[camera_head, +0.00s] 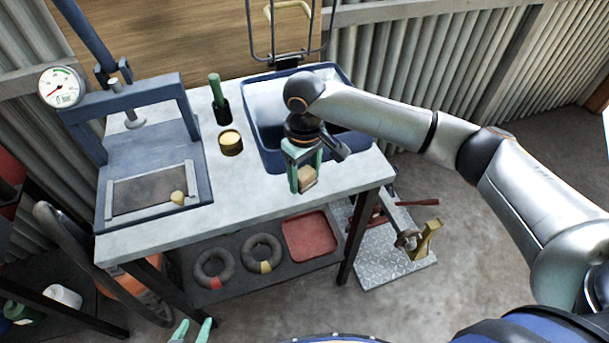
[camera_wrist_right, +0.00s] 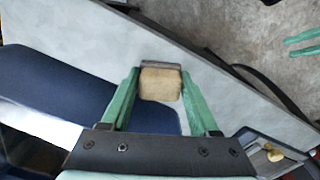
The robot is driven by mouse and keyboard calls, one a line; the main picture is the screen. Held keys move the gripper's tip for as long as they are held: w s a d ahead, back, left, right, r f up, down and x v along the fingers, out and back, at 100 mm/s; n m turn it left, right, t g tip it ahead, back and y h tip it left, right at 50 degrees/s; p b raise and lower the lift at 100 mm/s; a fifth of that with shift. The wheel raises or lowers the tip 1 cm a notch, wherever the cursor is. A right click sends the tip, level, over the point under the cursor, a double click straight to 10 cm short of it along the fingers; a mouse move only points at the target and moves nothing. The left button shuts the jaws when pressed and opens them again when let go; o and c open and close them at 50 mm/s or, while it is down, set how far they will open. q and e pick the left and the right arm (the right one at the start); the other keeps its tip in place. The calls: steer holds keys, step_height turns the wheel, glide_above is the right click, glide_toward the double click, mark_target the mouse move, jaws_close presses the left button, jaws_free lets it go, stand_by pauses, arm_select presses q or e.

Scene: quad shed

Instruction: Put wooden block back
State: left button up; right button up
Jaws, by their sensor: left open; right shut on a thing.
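The wooden block (camera_head: 307,178) is small and tan, held between the green fingers of my right gripper (camera_head: 304,185) near the front edge of the workbench (camera_head: 240,198). In the right wrist view the block (camera_wrist_right: 161,84) sits between both fingertips of my right gripper (camera_wrist_right: 161,98), with a dark band along its far side. I cannot tell whether the block touches the bench. My left gripper (camera_head: 191,331) is open and empty at the bottom edge of the head view, low in front of the bench.
A blue tub (camera_head: 262,150) is set at the bench's back right. Rings and a red tray (camera_head: 309,236) lie below. The bench's front middle is clear.

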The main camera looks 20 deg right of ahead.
mark_target(304, 172)
steer(key=shift+f, duration=0.2)
steer(key=shift+f, duration=0.1)
steer(key=o, duration=1.3)
step_height(304, 172, up, 12)
steer(key=shift+r+p, duration=0.15)
steer(key=shift+p, duration=0.2)
